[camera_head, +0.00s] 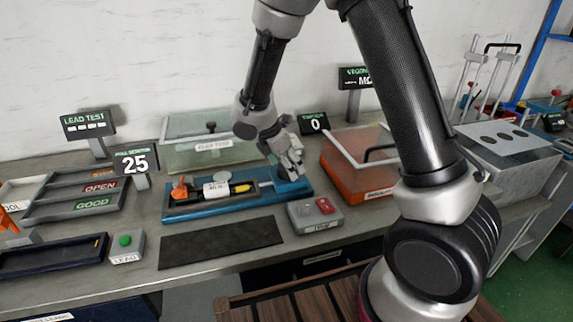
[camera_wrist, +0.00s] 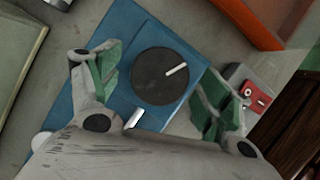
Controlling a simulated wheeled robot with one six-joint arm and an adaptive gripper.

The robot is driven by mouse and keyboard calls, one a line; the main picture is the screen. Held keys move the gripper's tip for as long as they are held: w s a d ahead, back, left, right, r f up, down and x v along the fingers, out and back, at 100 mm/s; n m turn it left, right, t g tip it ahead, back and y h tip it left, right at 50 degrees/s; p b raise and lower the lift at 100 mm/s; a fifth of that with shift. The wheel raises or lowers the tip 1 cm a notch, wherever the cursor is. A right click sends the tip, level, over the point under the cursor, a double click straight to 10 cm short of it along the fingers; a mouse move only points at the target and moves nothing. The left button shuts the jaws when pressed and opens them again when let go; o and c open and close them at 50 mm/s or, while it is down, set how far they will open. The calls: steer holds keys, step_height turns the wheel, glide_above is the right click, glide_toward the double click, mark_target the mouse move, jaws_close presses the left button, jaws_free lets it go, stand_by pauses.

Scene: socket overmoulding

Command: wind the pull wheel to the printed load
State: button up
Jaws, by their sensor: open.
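The pull wheel is a dark round disc (camera_wrist: 160,76) with a white mark line, on the blue base (camera_wrist: 120,35) in the wrist view. My gripper (camera_wrist: 160,85) is open, its green-padded fingers on either side of the wheel with gaps showing. In the head view my gripper (camera_head: 291,166) is low over the right end of the blue fixture (camera_head: 237,203) and hides the wheel. A small dark display (camera_head: 314,123) behind it reads 0. Another display (camera_head: 135,160) at the left reads 25; its small heading is hard to read.
An orange bin (camera_head: 356,178) stands close on the right, a clear-lidded box (camera_head: 197,154) behind. A black mat (camera_head: 221,242) lies bare in front.

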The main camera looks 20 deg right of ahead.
steer(key=c, duration=1)
steer(key=shift+m, duration=0.3)
steer(key=m+g, duration=0.2)
steer(key=m, duration=0.2)
steer(key=shift+w, duration=0.15)
steer(key=m+g, duration=0.1)
steer(key=m, duration=0.4)
steer(key=shift+g, duration=0.4)
steer(key=shift+m, duration=0.3)
steer(key=o, duration=1)
steer(key=shift+w, duration=0.1)
